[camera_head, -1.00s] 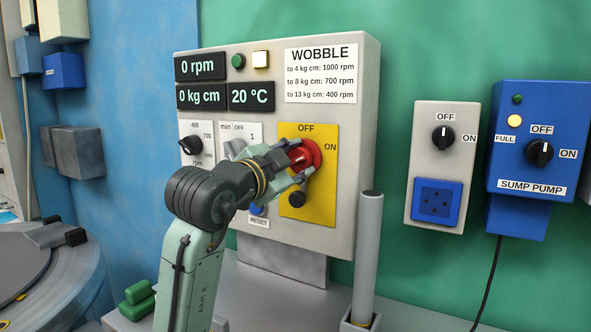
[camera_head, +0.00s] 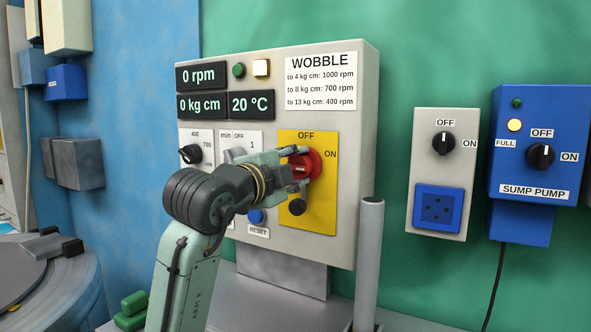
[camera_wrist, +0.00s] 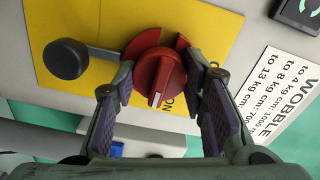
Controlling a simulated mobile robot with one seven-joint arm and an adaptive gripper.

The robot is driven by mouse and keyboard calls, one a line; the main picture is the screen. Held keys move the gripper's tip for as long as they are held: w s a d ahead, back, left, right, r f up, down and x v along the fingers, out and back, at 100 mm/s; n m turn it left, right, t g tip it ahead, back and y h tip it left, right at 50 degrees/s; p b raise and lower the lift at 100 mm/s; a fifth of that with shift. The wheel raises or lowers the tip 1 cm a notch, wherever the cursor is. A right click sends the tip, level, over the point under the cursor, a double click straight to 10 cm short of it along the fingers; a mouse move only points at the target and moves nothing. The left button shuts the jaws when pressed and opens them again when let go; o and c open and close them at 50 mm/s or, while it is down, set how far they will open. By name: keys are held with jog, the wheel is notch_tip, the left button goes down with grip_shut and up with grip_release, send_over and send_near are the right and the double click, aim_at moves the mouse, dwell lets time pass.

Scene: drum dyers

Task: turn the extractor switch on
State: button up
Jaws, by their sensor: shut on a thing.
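A red rotary switch (camera_head: 315,163) sits on a yellow plate (camera_head: 325,200) marked OFF at the top and ON at the right. No extractor label shows. My gripper (camera_head: 302,165) is shut on the red switch, one finger above and one below its handle. In the wrist view the red switch (camera_wrist: 157,80) lies between the two fingers, its white mark pointing toward the ON label.
A black round knob (camera_head: 297,207) juts out below the red switch, close to the lower finger. A blue reset button (camera_head: 257,216) is below my wrist. A grey upright post (camera_head: 369,250) stands to the right. A grey switch box (camera_head: 440,190) and blue sump pump box (camera_head: 540,185) hang further right.

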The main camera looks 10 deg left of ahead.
jog(key=o, duration=1.2)
jog(key=shift+c, duration=0.2)
jog(key=v, duration=1.2)
